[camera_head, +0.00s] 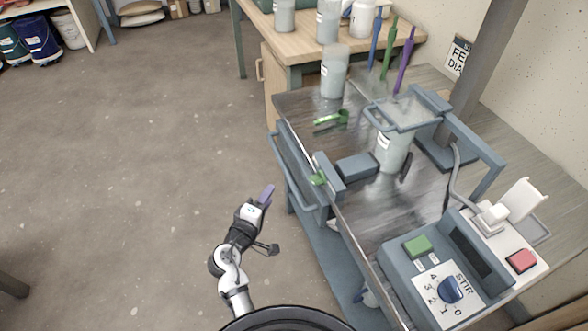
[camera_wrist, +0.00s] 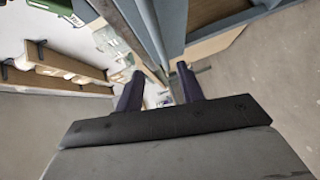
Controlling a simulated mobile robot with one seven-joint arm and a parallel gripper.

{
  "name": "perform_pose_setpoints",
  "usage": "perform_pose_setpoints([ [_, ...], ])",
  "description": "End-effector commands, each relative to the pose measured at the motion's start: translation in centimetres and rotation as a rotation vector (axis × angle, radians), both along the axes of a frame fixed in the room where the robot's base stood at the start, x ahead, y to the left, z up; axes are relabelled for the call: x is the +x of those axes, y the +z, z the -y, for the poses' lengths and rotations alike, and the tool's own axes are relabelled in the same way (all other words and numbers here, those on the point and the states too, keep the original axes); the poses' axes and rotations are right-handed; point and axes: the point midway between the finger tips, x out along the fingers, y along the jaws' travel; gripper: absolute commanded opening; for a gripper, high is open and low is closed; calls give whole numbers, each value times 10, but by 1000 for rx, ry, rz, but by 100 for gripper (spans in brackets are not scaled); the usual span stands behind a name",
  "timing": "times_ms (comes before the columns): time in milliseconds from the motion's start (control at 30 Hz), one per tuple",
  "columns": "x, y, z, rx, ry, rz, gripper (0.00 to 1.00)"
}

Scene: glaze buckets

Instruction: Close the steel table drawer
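The steel table (camera_head: 350,215) has a grey worktop and blue-grey frame. Its drawer (camera_head: 294,163) shows on the left side as a blue-grey front with a long bar handle (camera_head: 279,172). The front appears to stand out from the table edge; how far is unclear. My gripper (camera_head: 266,194) is left of the drawer, apart from it, with a purple finger toward the table. In the wrist view, my gripper (camera_wrist: 160,88) has two dark fingers spread apart with nothing held between them. A blue-grey panel (camera_wrist: 168,25) lies beyond the fingertips there.
On the steel table stand a glaze bucket (camera_head: 392,150), a jar (camera_head: 334,72), a green scoop (camera_head: 332,117) and a stirrer control box (camera_head: 440,275). A wooden table (camera_head: 300,38) is behind. The floor (camera_head: 150,150) on the left is clear.

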Motion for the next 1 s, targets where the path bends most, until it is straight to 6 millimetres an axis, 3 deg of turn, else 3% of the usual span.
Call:
perform_pose_setpoints([
  [533, 95, -13, 48, -1, -3, 0, 38],
  [733, 111, -17, 56, 1, -2, 0, 38],
  [1000, 113, -17, 57, 1, -1, 0, 38],
])
